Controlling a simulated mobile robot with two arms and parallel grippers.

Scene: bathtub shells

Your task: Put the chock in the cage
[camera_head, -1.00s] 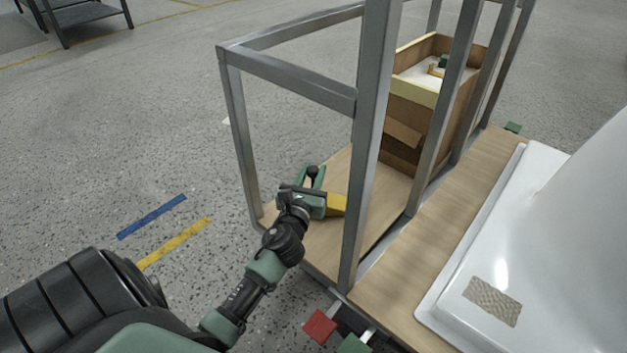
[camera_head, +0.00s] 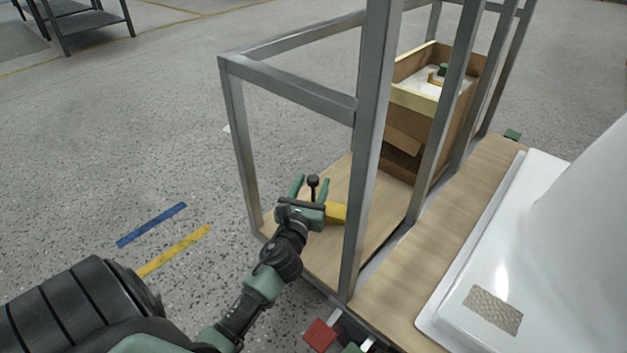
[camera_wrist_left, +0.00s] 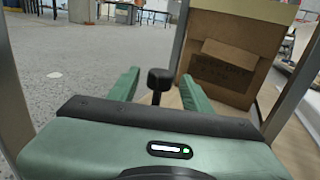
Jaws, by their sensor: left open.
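The chock (camera_head: 336,212) is yellow and sits on the wooden floor inside the near end of the cage (camera_head: 365,150), a grey metal frame. A black knob on a stem (camera_head: 312,180), which looks like the chock's handle, stands upright. My left gripper (camera_head: 309,185) reaches into the cage and hides much of the chock. Its green fingers are open, one on each side of the knob. In the left wrist view the knob (camera_wrist_left: 160,78) stands between the spread fingers, with a gap on both sides. My right gripper is not in view.
A cardboard box (camera_head: 440,130) stands farther back in the cage. A white tub shell (camera_head: 560,240) lies on the wooden deck at the right. Red (camera_head: 320,334) and green tabs stick out at the near edge.

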